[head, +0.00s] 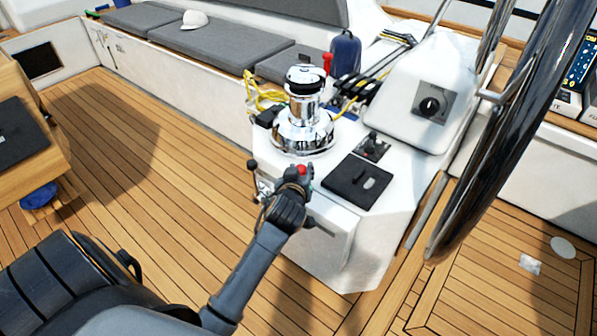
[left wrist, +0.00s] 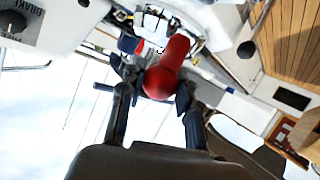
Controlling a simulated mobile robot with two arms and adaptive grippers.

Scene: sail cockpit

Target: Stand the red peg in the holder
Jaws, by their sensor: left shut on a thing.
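In the head view the left gripper (head: 298,178) is shut on the peg, and only a small red tip (head: 302,170) shows. The gripper is at the near left edge of the white cockpit console, in front of the chrome winch. I cannot tell which thing is the holder. My right gripper is not in view.
The chrome winch (head: 303,118) stands on the white console (head: 330,225), with a red upright handle (head: 327,62) behind it. A black pad (head: 358,182) lies to the right of the gripper. The large steering wheel (head: 510,135) rises at right. The wooden deck (head: 150,160) is open at left.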

